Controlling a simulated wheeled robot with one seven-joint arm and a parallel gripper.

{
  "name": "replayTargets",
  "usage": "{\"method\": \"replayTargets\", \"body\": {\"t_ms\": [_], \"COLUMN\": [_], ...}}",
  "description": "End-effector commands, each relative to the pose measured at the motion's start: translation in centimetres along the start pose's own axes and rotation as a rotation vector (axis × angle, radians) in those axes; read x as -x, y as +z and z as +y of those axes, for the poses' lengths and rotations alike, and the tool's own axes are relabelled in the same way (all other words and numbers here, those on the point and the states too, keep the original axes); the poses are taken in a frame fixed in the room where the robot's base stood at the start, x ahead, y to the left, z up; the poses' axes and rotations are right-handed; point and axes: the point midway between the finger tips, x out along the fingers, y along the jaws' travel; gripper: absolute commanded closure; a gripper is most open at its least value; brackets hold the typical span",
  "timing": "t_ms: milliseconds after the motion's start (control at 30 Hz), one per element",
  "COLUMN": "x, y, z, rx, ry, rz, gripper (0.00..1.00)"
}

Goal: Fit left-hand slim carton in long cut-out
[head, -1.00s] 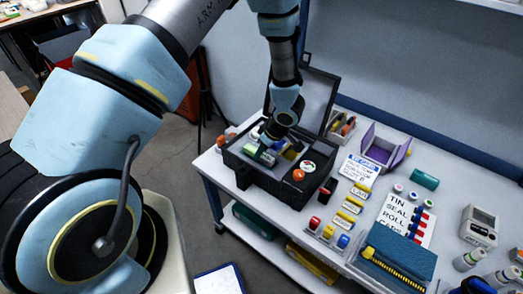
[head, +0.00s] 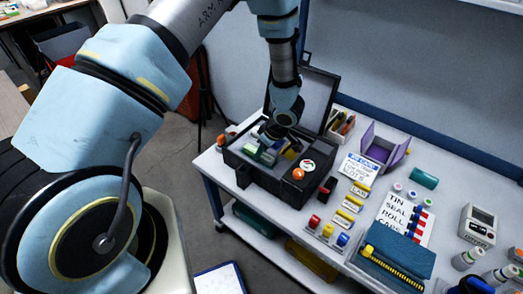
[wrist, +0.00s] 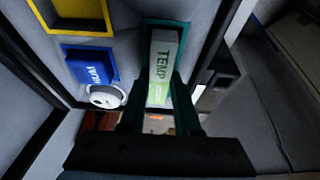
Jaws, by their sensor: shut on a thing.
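My gripper (wrist: 158,118) is shut on a slim pale carton (wrist: 162,72) with a green label reading TEMP. The carton's far end overlaps a green-edged cut-out (wrist: 181,25) in the grey foam, roughly in line with it. I cannot tell how deep the carton sits. In the head view, my gripper (head: 268,137) is down inside the open black case (head: 277,182), with the carton (head: 251,150) partly hidden below it.
In the wrist view, a blue piece (wrist: 92,68) and a white round piece (wrist: 106,96) lie left of the carton, near a yellow-edged recess (wrist: 80,25). The case's raised lid (head: 308,92) stands behind my gripper. An orange knob (head: 298,174) is at the case's front right.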

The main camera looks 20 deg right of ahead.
Motion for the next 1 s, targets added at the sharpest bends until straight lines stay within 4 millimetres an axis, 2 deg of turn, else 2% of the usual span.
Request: {"method": "replayTargets", "body": {"t_ms": [867, 900, 1000], "x": [-0.40, -0.40, -0.41], "y": [0.17, 0.17, 0.18], "z": [-0.02, -0.02, -0.03], "rx": [0.000, 0.000, 0.000], "ry": [0.000, 0.000, 0.000], "rz": [0.000, 0.000, -0.001], "gripper": [1.00, 0.68, 0.56]}}
